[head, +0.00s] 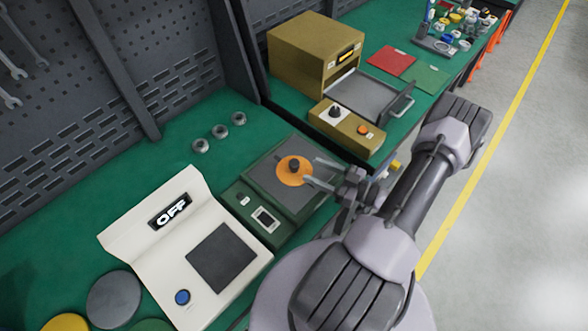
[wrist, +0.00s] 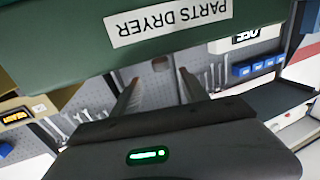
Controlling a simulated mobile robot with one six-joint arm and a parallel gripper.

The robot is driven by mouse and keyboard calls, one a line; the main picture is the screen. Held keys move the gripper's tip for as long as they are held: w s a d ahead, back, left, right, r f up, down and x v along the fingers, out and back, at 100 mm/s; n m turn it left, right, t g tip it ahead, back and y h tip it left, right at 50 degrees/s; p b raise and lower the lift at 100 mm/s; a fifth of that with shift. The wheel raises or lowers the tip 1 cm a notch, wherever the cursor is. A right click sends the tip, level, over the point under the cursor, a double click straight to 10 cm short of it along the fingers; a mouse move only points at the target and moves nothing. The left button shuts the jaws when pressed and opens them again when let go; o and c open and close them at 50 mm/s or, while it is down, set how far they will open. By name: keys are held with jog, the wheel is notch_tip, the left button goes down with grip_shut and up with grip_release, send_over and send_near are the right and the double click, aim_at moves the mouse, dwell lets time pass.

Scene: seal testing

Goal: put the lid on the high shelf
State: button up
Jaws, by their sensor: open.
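An orange disc with a black knob (head: 291,178), which looks like the lid, lies on top of a dark green device (head: 268,235). My gripper (head: 311,170) is open at the right of the disc, its fingers pointing toward it. I cannot tell whether a fingertip touches the disc. In the wrist view my two fingers (wrist: 158,76) are apart with nothing seen held between them. The green device's side (wrist: 60,45), with an upside-down PARTS DRYER label (wrist: 168,22), fills the top there. The lid is not clear in that view, and I cannot identify the high shelf.
A cream device with an OFF display (head: 150,235) stands at the left. Three small metal rings (head: 220,131) lie behind on the green bench. A tan box (head: 300,60) and a tan control box (head: 345,130) stand beyond. Coloured discs (head: 114,299) lie at lower left. Floor is clear at right.

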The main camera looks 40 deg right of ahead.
aim_at(293, 162)
jog(key=b+x, duration=0.1)
jog(key=x, duration=0.7)
jog(key=shift+s+a, duration=0.1)
jog(key=shift+a, duration=0.05)
grip_shut()
